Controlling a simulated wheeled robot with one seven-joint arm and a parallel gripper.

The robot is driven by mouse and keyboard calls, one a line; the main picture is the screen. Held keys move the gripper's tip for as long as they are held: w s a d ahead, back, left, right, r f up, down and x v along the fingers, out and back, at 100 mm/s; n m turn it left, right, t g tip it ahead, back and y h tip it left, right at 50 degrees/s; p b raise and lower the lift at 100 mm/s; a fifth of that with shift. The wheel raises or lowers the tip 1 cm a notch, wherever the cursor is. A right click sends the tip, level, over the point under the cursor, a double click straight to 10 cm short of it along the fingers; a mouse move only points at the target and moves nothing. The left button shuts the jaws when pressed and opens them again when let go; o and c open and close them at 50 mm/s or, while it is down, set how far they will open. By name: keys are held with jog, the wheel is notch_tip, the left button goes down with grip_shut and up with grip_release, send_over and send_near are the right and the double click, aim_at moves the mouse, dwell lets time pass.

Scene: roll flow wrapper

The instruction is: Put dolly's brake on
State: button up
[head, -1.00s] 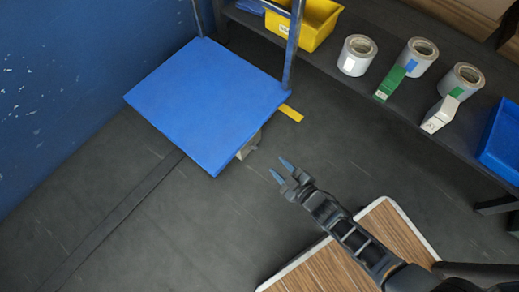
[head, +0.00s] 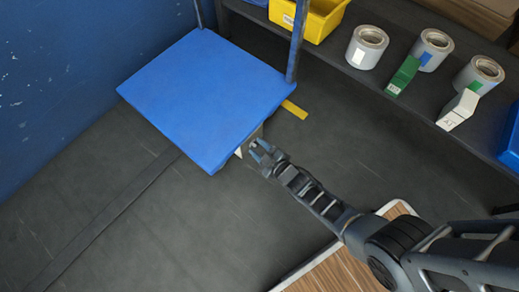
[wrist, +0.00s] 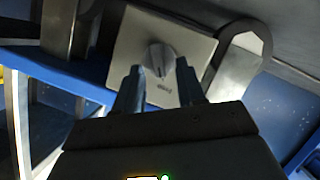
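The dolly (head: 205,95) is a flat blue platform with blue upright posts, standing on the dark floor against the blue wall. In the wrist view, a light metal plate (wrist: 190,30) with a round grey knob (wrist: 160,60) and a small printed mark shows beneath the blue frame (wrist: 75,72). My gripper (head: 262,152) is at the dolly's right front edge. In the wrist view my gripper (wrist: 160,75) has its two fingers apart, one on each side of the knob's lower part. I cannot tell whether they touch it.
A dark shelf at the right holds a yellow bin (head: 312,15), several grey rolls (head: 367,46), a green box (head: 402,76), a white box (head: 458,110) and a blue bin (head: 512,140). A wood-topped surface (head: 335,270) lies under my arm. Floor left of my arm is clear.

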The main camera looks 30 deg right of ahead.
grip_shut()
dwell(0.4)
jog(key=shift+r, duration=0.1)
jog(key=shift+w+d+r+m+g+y+p, duration=0.15)
jog(key=shift+m+g+y+p, duration=0.15)
jog(key=shift+m+y+p, duration=0.25)
jog(key=shift+d+m+g+y+p, duration=0.3)
jog(key=shift+m+y+p, duration=0.15)
jog(key=shift+m+p, duration=0.45)
jog(key=m+y, duration=0.1)
jog(key=m+b, duration=0.1)
jog(key=m+y, duration=0.1)
jog(key=m, duration=0.1)
jog(key=shift+w+d+f+g+y, duration=0.15)
jog(key=shift+d+f+g+y, duration=0.15)
jog(key=shift+d, duration=0.1)
jog(key=shift+m+y+b, duration=0.4)
jog(key=shift+m+b, duration=0.05)
jog(key=shift+d, duration=0.1)
